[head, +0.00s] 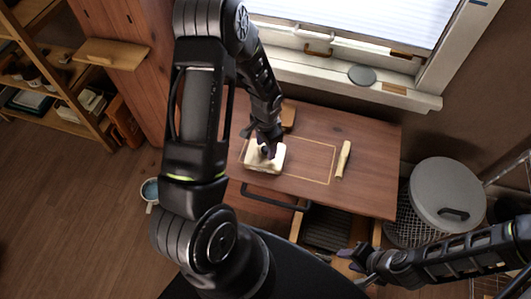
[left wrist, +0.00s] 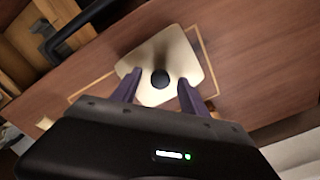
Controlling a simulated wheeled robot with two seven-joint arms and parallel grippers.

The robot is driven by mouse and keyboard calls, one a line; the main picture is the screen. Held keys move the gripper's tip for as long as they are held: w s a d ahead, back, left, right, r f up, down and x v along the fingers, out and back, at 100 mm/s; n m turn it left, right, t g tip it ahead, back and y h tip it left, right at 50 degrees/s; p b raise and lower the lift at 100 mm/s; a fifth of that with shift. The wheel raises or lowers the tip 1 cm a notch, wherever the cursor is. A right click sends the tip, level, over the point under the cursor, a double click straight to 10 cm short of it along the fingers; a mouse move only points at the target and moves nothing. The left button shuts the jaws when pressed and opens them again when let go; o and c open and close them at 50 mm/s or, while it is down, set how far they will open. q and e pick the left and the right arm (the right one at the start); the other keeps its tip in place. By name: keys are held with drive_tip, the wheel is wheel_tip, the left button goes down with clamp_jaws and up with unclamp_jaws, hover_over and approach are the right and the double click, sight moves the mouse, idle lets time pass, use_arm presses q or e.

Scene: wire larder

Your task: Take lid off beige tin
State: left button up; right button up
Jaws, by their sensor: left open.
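The beige tin (head: 276,160) stands on the wooden worktop at the left end of a thin yellow outline. Its lid (left wrist: 148,58) is pale and square with rounded corners, and a round black knob (left wrist: 160,79) sits at its middle. My left gripper (head: 266,151) is over the tin, pointing down. In the left wrist view the left gripper (left wrist: 158,84) is open, with one finger on either side of the knob and a gap to it. Whether the fingertips touch the lid cannot be told. My right gripper (head: 354,266) is apart from the tin, low at the right, with its fingers apparently spread and empty.
A pale stick-like object (head: 343,160) lies on the worktop (head: 375,150) right of the outline. A brown block (head: 289,115) is behind my left arm. An open drawer (head: 327,230) is below the front edge. A grey round lid (head: 447,193) tops a wire bin at right.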

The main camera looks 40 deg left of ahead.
use_arm(q)
drive_tip(key=shift+c, duration=0.5)
clamp_jaws()
